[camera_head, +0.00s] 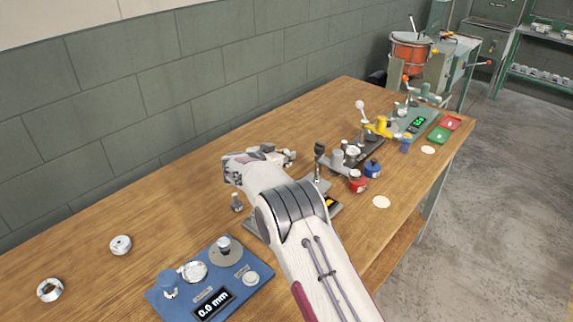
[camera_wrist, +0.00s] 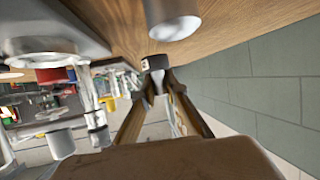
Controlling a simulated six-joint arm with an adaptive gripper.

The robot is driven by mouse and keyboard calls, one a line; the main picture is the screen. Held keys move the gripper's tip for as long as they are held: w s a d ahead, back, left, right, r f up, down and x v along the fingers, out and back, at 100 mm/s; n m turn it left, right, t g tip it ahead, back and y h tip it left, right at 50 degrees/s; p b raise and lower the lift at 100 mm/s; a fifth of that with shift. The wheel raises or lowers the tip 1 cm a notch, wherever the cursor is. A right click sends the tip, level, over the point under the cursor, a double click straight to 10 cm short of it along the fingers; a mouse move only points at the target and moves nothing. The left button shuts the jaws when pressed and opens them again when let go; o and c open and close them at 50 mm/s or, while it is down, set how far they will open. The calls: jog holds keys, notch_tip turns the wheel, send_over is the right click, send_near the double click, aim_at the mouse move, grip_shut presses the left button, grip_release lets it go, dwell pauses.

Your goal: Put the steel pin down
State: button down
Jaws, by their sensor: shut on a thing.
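My gripper (camera_head: 258,160) is above the middle of the wooden table, on the wall side of the small machines. In the wrist view its fingers (camera_wrist: 156,78) are close together, shut on the steel pin. The pin is mostly hidden; only a small pale and dark piece shows at the fingertips, and I cannot make out its full shape. A grey metal cylinder (camera_head: 237,203) stands on the table just left of my arm. A grey cylinder (camera_wrist: 172,18) also shows beyond the fingertips in the wrist view, apart from them.
A blue gauge station (camera_head: 262,277) reading 0.0 mm stands at the front. Two metal rings (camera_head: 120,245) (camera_head: 50,290) lie at left. Machines with levers, a red pot (camera_head: 358,184) and a blue pot (camera_head: 373,169) stand to the right. Bare wood (camera_head: 180,195) lies towards the wall.

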aim_at(286, 164)
jog(key=shift+f, duration=1.85)
jog(key=shift+f, duration=0.15)
jog(key=c, duration=2)
grip_release()
jog(key=shift+c, duration=0.2)
jog(key=shift+r, duration=0.2)
jog(key=shift+v, duration=5.95)
